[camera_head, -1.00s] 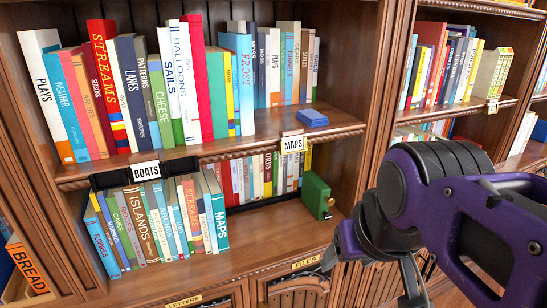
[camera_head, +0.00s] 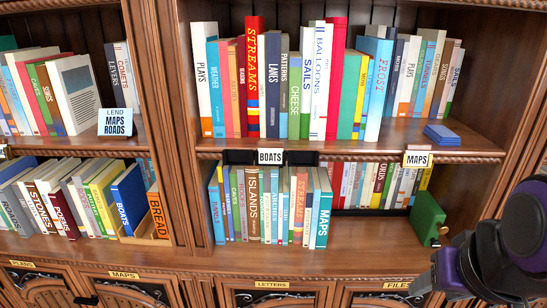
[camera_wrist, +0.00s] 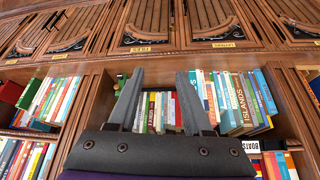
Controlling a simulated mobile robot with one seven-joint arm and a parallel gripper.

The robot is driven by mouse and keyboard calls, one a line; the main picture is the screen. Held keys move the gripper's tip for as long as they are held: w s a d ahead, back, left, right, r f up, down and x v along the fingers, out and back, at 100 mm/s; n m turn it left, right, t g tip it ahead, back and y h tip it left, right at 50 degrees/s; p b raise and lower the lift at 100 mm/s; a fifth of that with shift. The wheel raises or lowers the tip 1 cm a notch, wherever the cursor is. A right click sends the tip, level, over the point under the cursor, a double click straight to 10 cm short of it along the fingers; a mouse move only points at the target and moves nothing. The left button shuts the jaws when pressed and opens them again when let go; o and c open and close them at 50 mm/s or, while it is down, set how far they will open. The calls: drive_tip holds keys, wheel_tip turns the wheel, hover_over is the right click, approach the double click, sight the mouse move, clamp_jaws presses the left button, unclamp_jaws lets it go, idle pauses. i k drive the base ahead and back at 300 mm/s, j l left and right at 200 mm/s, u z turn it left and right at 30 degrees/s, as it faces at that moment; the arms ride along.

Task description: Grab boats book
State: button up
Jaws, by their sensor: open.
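A blue book with BOATS on its spine (camera_head: 125,208) stands in the lower left shelf bay in the head view, between a row of other books and the BREAD book. A BOATS label (camera_head: 270,156) hangs on the shelf edge in the middle bay, and it also shows upside down in the wrist view (camera_wrist: 250,146). My gripper (camera_wrist: 159,82) is open and empty in the wrist view, in front of the middle bay's lower shelf. In the head view only my purple and black arm shows at the lower right, far from the blue book.
The BREAD book (camera_head: 158,215) leans right of the blue book, close to a wooden upright (camera_head: 157,125). A green box-like object (camera_head: 427,218) stands on the middle bay's lower shelf. A LEND MAPS ROADS sign (camera_head: 115,122) stands above. Bare shelf lies beside the green object.

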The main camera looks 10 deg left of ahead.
sight(129, 190)
drive_tip(key=u, duration=1.85)
drive_tip(key=i+j+u, duration=0.4)
drive_tip(key=i, duration=0.35)
drive_tip(key=j, duration=0.1)
